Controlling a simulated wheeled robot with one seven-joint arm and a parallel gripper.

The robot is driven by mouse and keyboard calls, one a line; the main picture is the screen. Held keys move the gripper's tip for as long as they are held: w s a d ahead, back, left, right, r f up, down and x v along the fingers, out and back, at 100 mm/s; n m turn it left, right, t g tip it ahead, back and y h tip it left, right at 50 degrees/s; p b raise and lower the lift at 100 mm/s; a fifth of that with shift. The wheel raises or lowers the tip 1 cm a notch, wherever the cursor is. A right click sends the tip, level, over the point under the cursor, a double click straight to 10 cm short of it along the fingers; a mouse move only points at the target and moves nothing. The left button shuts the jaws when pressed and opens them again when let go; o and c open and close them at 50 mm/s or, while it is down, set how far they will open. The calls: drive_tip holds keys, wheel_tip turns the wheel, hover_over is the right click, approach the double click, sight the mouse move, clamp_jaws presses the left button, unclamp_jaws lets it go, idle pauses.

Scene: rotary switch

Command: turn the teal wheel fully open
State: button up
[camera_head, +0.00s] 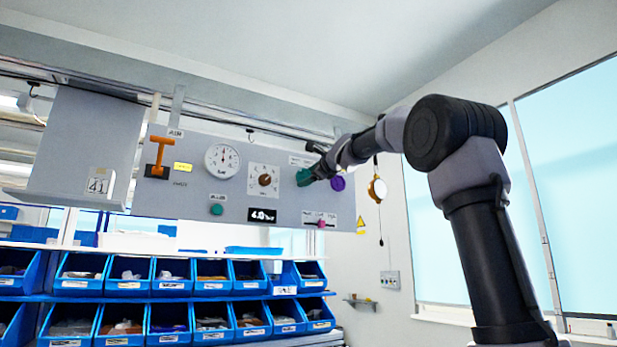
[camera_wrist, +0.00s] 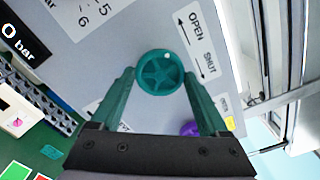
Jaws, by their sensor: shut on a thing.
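The teal wheel (camera_wrist: 160,73) is a round spoked handwheel with a small white dot near its upper right rim in the wrist view. It is mounted on the grey panel (camera_head: 230,200). My gripper (camera_wrist: 160,82) has its two teal fingers on either side of the wheel and is shut on it. In the head view the wheel (camera_head: 303,177) is partly covered by my gripper (camera_head: 316,174). An OPEN/SHUT label (camera_wrist: 197,45) with a double-headed arrow is beside the wheel.
A purple knob (camera_head: 338,183) is close to the right of the wheel. Blue bins (camera_head: 210,315) stand below.

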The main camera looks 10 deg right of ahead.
drive_tip(key=n, duration=0.7)
drive_tip(key=shift+f, duration=0.1)
drive_tip(key=n, duration=0.6)
drive_tip(key=shift+n, duration=0.4)
drive_tip(key=n, duration=1.3)
drive_tip(key=o, duration=1.2)
drive_tip(key=shift+o, duration=0.2)
